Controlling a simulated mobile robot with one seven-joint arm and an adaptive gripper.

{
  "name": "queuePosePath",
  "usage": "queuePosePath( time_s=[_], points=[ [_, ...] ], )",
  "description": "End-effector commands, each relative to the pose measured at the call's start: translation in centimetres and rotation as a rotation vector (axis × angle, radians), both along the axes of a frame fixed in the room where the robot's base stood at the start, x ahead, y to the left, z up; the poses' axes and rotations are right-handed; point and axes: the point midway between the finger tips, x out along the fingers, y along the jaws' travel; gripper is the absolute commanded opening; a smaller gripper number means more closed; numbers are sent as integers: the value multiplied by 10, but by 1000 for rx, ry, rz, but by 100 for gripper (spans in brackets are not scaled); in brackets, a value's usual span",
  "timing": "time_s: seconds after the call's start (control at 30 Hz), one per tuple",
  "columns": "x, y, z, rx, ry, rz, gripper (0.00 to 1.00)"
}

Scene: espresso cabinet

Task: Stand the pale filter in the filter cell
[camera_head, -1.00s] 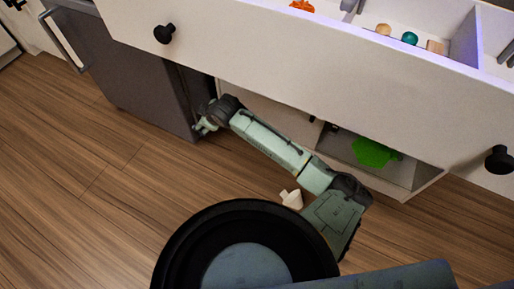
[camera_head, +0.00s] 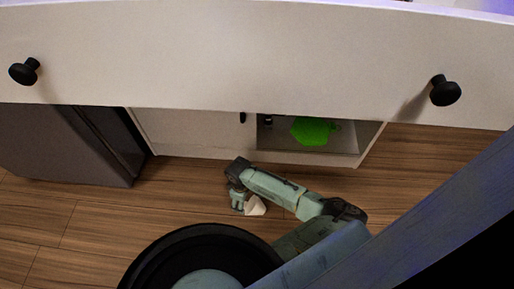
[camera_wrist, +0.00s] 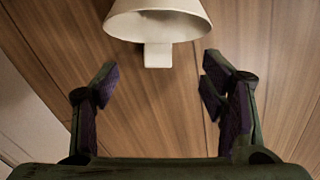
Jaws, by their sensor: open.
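The pale filter (camera_head: 255,206) lies on the wooden floor in front of the cabinet. In the wrist view it is a pale cone (camera_wrist: 158,20) with a small square tab facing me, cut off by the top edge. My gripper (camera_wrist: 158,80) is open and empty, with one finger to each side of the tab's line. The tab sits just beyond the fingertips, apart from them. In the head view my gripper (camera_head: 240,203) is low over the floor, right beside the filter. I cannot make out the filter cell in either view now.
A white drawer front (camera_head: 240,60) with black knobs juts out above. Below it, an open cabinet compartment (camera_head: 345,140) holds a green object (camera_head: 312,131). A dark appliance (camera_head: 60,145) stands at left. Floor at lower left is clear.

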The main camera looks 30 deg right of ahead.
Motion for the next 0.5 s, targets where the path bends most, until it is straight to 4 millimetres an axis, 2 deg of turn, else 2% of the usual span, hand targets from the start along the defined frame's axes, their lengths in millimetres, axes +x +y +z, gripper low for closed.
queuePosePath(
  time_s=[0.2,0.3,0.5],
  points=[
    [3,1,-34,0,1,1,66],
    [4,1,-45,1,1,1,66],
    [4,0,-51,0,0,1,66]
  ],
)
